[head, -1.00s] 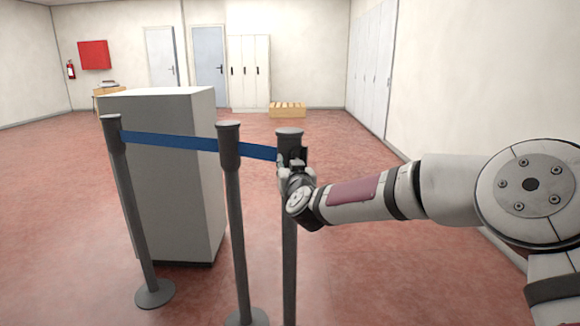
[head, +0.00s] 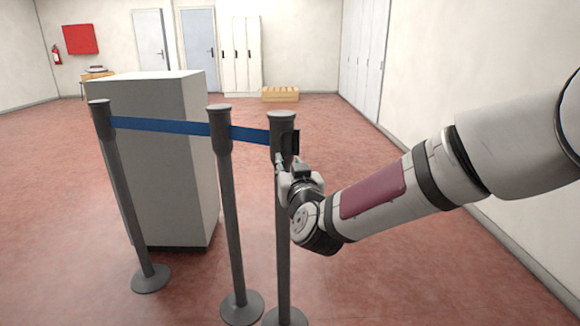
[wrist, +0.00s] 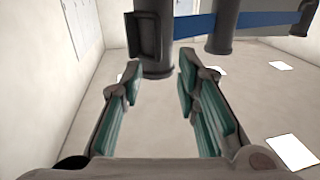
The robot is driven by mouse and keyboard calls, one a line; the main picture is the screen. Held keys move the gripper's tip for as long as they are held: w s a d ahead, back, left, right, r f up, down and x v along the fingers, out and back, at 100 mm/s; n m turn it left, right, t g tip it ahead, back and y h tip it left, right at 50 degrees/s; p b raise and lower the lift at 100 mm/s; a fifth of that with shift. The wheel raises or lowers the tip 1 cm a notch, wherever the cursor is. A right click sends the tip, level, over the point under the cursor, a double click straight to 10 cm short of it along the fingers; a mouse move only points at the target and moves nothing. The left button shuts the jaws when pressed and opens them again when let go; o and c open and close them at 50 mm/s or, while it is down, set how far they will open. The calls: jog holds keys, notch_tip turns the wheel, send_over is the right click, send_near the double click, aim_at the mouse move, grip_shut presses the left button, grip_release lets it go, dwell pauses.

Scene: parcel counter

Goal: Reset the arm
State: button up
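My gripper (head: 284,172) is in front of the nearest right-hand barrier post (head: 282,135), just below the post's head. In the wrist view my gripper (wrist: 158,72) has its two green-padded fingers spread apart with nothing between them. The dark post head (wrist: 157,35) with its side clip stands beyond the fingertips. A blue belt (head: 180,127) runs across the three posts and ends at this right post. I cannot tell whether a fingertip touches the post.
Two more posts, a middle one (head: 226,190) and a left one (head: 122,190), stand on round bases. A tall grey box-shaped counter (head: 165,160) is behind them. A wooden crate (head: 281,94) lies far back. Red floor (head: 350,150) is open beyond; a wall is right.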

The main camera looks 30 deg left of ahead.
jog(key=shift+d, duration=0.1)
dwell(0.5)
jog(key=s+d+f+m+g+h, duration=0.1)
jog(key=s+d+g+h, duration=0.35)
jog(key=d, duration=1.15)
jog(key=s+d+g+h, duration=0.2)
jog(key=s+d+h, duration=0.4)
jog(key=d, duration=1.1)
jog(key=s+d+f+m+g, duration=0.1)
jog(key=s+d+m+g, duration=0.1)
jog(key=s+d, duration=0.6)
jog(key=s+d+m+g+h, duration=0.1)
jog(key=s+d+m+g, duration=0.25)
jog(key=s, duration=0.75)
jog(key=s+d+f+m+g, duration=0.1)
jog(key=s+d+m, duration=0.1)
jog(key=s+d, duration=0.65)
notch_tip(320, 180, up, 31)
jog(key=s+a+t+p, duration=0.1)
jog(key=t+p, duration=0.2)
jog(key=p, duration=2.6)
jog(key=shift+t+p, duration=0.3)
jog(key=shift+p, duration=0.05)
